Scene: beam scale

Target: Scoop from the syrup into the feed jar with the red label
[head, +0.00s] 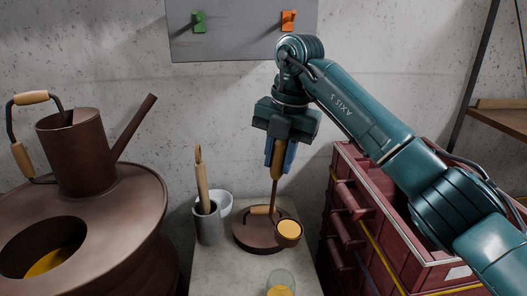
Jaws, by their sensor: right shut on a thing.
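My right gripper (279,164) is shut on the wooden handle of a ladle (274,197), which hangs down from it. A small brown bowl with an amber surface (289,230) shows at the ladle's lower end. A glass jar (281,279) with amber content stands at the bottom edge of the view, partly cut off. No red label shows on it from here. A large brown drum (121,229) at the left has a round opening with amber liquid (50,264) inside, which looks like syrup. My left gripper is not in view.
A brown round lid (251,233) with a wooden handle lies on the pale stand. A grey cup (208,228) holding a wooden-handled tool and a white cup (226,200) stand beside it. A watering can (78,155) stands on the drum. A red drawer cabinet (344,185) is at right.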

